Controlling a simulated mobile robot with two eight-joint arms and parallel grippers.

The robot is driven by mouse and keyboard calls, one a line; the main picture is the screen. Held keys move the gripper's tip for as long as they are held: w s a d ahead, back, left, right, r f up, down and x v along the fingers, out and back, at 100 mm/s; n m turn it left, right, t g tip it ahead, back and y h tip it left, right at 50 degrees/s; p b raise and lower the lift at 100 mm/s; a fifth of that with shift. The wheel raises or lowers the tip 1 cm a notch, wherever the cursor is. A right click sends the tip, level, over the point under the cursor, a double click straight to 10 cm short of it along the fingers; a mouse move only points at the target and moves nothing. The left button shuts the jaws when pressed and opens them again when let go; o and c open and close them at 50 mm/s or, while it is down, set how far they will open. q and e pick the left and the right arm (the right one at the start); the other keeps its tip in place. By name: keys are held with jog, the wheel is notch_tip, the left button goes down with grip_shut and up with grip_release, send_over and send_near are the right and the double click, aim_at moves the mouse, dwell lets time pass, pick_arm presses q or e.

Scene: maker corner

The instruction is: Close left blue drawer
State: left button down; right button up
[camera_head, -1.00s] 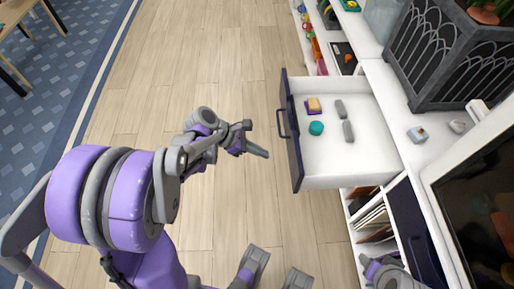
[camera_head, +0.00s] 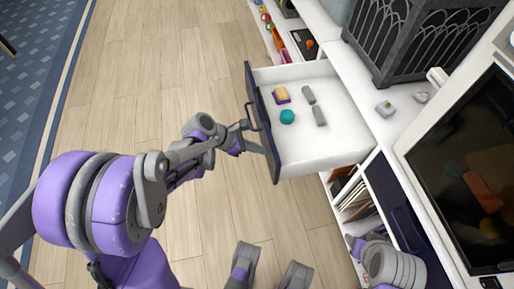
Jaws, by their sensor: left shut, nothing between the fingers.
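The blue drawer (camera_head: 266,150) is pulled out from the white cabinet, with its dark front panel facing left and its white inside showing. A dark bar handle (camera_head: 252,112) is on the front. My left gripper (camera_head: 257,144) is shut and empty, right at the outer face of the front panel near the handle. I cannot tell whether it touches. My right arm (camera_head: 393,266) shows at the lower right; its gripper is not visible.
A second dark blue front (camera_head: 397,207) is on the cabinet to the right, beside open shelves with books (camera_head: 358,205). The wooden floor (camera_head: 150,80) left of the drawer is clear.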

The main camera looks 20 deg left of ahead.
pick_arm(q)
jog(key=w+d, duration=0.6)
jog(key=d, duration=0.3)
jog(key=w+d+b, duration=0.1)
jog(key=w+d, duration=0.5)
jog(key=d, duration=0.2)
jog(key=w+d, duration=0.6)
jog(key=d, duration=0.3)
jog(key=shift+d+b, duration=0.3)
jog(key=shift+b, duration=0.05)
jog(key=shift+d, duration=0.1)
jog(key=shift+w+d+r, duration=0.1)
